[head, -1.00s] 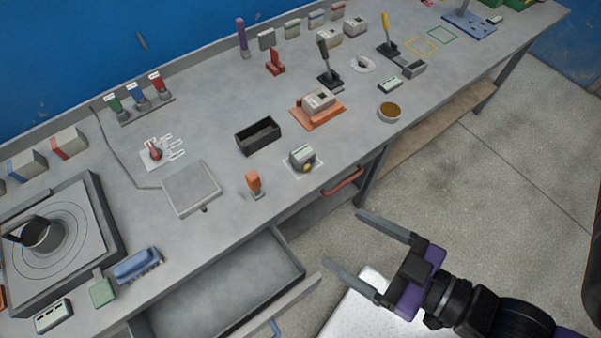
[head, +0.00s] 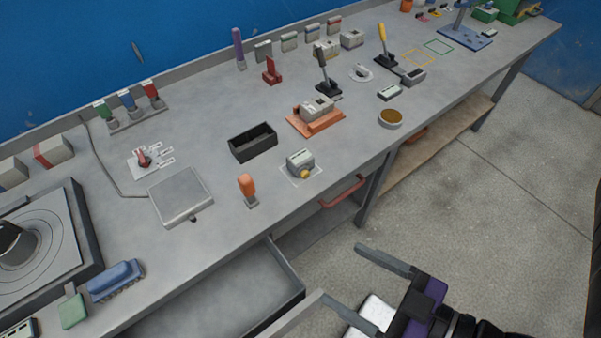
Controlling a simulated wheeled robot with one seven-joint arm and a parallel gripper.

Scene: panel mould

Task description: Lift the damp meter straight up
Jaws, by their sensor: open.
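No readable label marks the damp meter, so I cannot tell for certain which device it is. One candidate is a small grey and cream device with a yellow knob (head: 300,163), standing on a white square near the bench's front edge. Another is a small pale box with a dark display strip (head: 389,92) farther right. My gripper (head: 341,272) is open and empty, in front of the bench at lower right, with its two fingers pointing left. It is well apart from both devices and touches nothing visible.
An orange-handled tool (head: 247,190) and a black open box (head: 253,142) stand close to the yellow-knobbed device. A grey device sits on an orange base (head: 316,122) behind it. Below the bench edge are an open drawer (head: 225,300) and a red handle (head: 343,191).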

